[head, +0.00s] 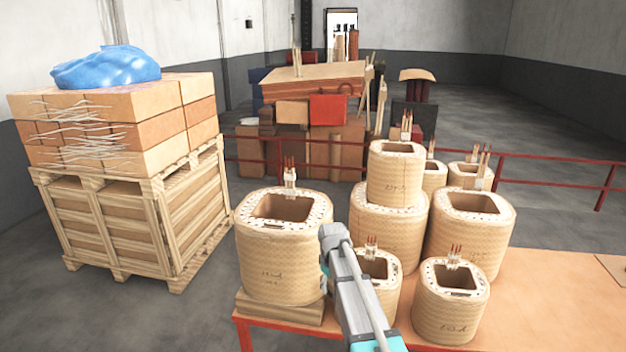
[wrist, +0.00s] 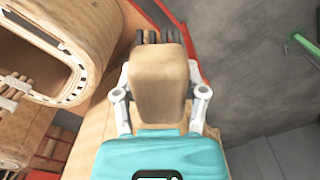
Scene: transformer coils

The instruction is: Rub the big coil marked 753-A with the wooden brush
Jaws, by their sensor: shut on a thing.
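My gripper (wrist: 159,92) is shut on the wooden brush (wrist: 158,72) in the wrist view. The brush has a pale brown block, with dark bristles at its far end. In the head view my arm hides the gripper and brush. A big woven-looking coil (head: 278,262) stands at the front left of the group on wooden boards, left of my arm. Other big coils stand behind, at the middle (head: 388,235) and right (head: 468,232). Their handwritten marks are too small to read surely, so I cannot tell which is 753-A. A coil (wrist: 103,25) with an open core is left of the brush in the wrist view.
Smaller coils stand close by, one partly behind my arm (head: 378,275) and one at the front right (head: 450,305). The tabletop (head: 550,300) is bare at the right. A loaded wooden crate (head: 130,225) stands left. A red rail (head: 540,172) runs behind.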

